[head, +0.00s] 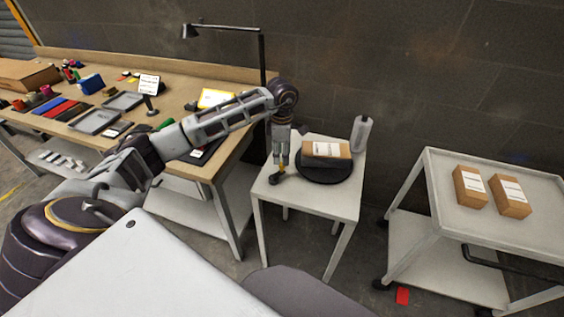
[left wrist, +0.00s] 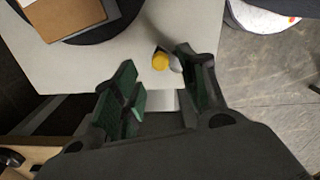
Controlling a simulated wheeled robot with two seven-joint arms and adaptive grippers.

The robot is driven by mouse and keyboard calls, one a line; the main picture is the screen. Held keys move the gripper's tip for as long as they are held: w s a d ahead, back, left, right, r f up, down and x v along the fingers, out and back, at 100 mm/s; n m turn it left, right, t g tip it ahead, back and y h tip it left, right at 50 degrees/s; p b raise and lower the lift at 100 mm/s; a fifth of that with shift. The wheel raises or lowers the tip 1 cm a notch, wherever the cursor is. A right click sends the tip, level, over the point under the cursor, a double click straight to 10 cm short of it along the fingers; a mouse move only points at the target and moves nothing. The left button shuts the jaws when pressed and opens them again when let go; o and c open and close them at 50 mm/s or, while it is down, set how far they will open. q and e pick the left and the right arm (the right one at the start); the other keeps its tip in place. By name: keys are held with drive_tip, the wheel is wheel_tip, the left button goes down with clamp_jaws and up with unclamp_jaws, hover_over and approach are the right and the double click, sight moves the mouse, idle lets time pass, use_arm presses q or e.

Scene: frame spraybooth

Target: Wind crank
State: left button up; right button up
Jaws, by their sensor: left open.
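The crank's yellow knob (left wrist: 160,61) shows in the left wrist view, just beyond and between my left fingertips, with a pale grey part beside it. In the head view, the knob is a small yellow spot (head: 281,168) at my gripper, mostly hidden by it. A black turntable (head: 327,174) sits to its right on a small white table (head: 318,204). A cardboard box (head: 326,149) with a white label lies on the turntable. My left gripper (head: 276,176) points down at the table's left side; its fingers (left wrist: 157,70) are apart and hold nothing. My right gripper is out of view.
A pale bottle (head: 361,134) stands at the small table's back right. A workbench (head: 238,73) with trays (head: 95,121) and a lamp (head: 228,27) is at left. A cart (head: 445,177) with two boxes (head: 470,186) is at right.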

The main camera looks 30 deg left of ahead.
use_arm(q)
hover_over(277, 173)
drive_tip(key=w+d, duration=0.1)
drive_tip(key=w, duration=0.1)
drive_tip(key=shift+s+f, duration=0.2)
drive_tip(key=shift+f, duration=1.9)
clamp_jaws()
drive_tip(key=shift+a+n, duration=0.1)
drive_tip(key=shift+n, duration=0.3)
